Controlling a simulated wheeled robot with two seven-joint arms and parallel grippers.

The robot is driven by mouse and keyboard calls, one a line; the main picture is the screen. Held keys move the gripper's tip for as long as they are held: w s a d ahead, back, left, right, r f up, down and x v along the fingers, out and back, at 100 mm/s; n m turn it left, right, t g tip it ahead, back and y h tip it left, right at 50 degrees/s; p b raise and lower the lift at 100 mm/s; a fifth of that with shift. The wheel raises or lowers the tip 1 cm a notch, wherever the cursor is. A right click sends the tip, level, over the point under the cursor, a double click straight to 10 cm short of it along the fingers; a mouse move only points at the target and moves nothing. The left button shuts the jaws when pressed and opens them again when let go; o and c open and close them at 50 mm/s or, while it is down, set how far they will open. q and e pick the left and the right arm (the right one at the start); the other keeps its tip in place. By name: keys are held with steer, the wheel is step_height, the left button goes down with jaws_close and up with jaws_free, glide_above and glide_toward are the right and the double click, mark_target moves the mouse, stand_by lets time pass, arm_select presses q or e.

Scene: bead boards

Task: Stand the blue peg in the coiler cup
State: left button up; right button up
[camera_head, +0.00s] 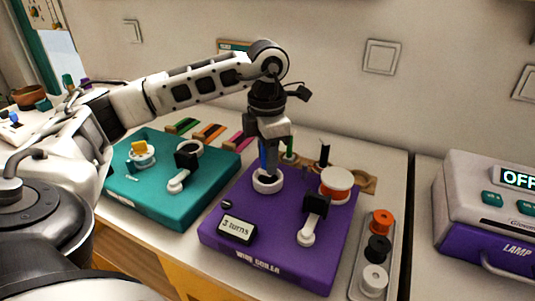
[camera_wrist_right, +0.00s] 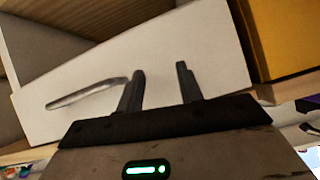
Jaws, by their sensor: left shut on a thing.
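The blue peg (camera_head: 263,158) shows as a narrow blue strip at my left gripper (camera_head: 267,170), which comes down from above and is shut on it. The gripper hides most of the peg. The white coiler cup (camera_head: 268,186) sits on the purple wire coiler board (camera_head: 225,240), directly below the gripper. The dark fingertips overlap the cup's opening in the head view. I cannot tell whether the peg's lower end is inside the cup or just above it. My right gripper (camera_wrist_right: 160,88) is open and empty in the right wrist view, in front of a white drawer front.
A crank (camera_head: 308,230) and an orange-white spool (camera_head: 337,184) stand on the purple board's right. A teal board (camera_head: 150,198) lies left, a spool tray (camera_head: 358,268) right, and a lamp box (camera_head: 490,215) farther right. A wooden peg rack (camera_head: 367,184) is behind.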

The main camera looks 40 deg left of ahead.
arm_select(q)
steer(key=shift+f+b, duration=0.45)
steer(key=shift+f, duration=0.25)
steer(key=shift+f, duration=0.2)
steer(key=o, duration=1.1)
step_height(320, 180, up, 7)
steer(key=p, duration=0.5)
steer(key=shift+r+p, duration=0.1)
steer(key=shift+p, duration=0.2)
